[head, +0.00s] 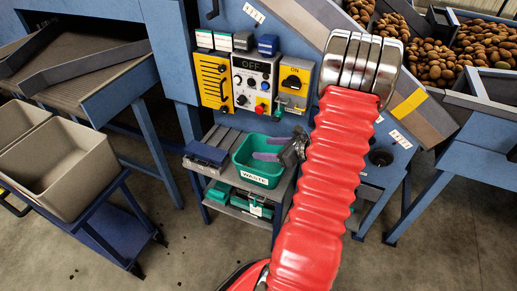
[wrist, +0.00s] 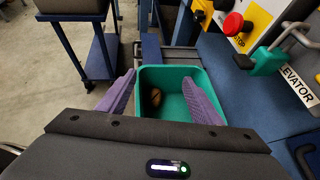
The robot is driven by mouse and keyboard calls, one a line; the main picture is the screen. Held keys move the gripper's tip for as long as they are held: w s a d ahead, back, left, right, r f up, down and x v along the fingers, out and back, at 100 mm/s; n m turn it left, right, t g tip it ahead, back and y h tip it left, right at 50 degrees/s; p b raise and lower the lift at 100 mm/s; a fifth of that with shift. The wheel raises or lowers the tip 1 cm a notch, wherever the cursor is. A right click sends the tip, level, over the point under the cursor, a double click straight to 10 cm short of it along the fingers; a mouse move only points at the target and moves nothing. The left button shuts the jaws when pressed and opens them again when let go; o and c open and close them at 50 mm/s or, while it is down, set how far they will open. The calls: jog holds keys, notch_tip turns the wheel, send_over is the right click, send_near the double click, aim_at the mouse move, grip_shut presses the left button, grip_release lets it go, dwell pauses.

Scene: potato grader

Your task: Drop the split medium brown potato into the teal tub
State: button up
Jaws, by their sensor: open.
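The teal tub (head: 258,181), labelled WASTE, stands on a small grey cart below the control boxes. It also shows in the wrist view (wrist: 172,73), straight below my gripper. A brown potato (wrist: 155,97) with a paler patch shows inside the tub, near its left wall; the split is too small to make out clearly. My gripper (wrist: 160,88) has its two purple fingers spread wide over the tub, with nothing held between them. In the head view my gripper (head: 262,148) is at the tub's top, and the potato is hidden.
Control boxes with an emergency button (wrist: 233,23) are close to the tub's right in the wrist view. A blue box (head: 206,154) sits left of the tub on the cart. Grey bins (head: 62,160) stand at left. Potatoes (head: 430,62) lie in the machine at upper right.

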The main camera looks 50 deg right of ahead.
jog(key=v, duration=0.6)
jog(key=shift+s, duration=0.25)
dwell(0.8)
jog(key=s+a+r+n+g+y, duration=0.2)
jog(key=a+n+g, duration=0.2)
jog(key=a+n, duration=0.5)
jog(key=s+a+r+n+g+y, duration=0.1)
jog(key=s+a+n+g, duration=0.25)
jog(key=a+n, duration=0.5)
jog(key=a+r+n+t+h, duration=0.1)
jog(key=a+r+n+h, duration=0.3)
jog(key=a+r+n, duration=1.3)
jog(key=a, duration=0.4)
jog(key=shift+w+a+r+h, duration=0.3)
jog(key=shift+w+r, duration=0.05)
dwell(0.7)
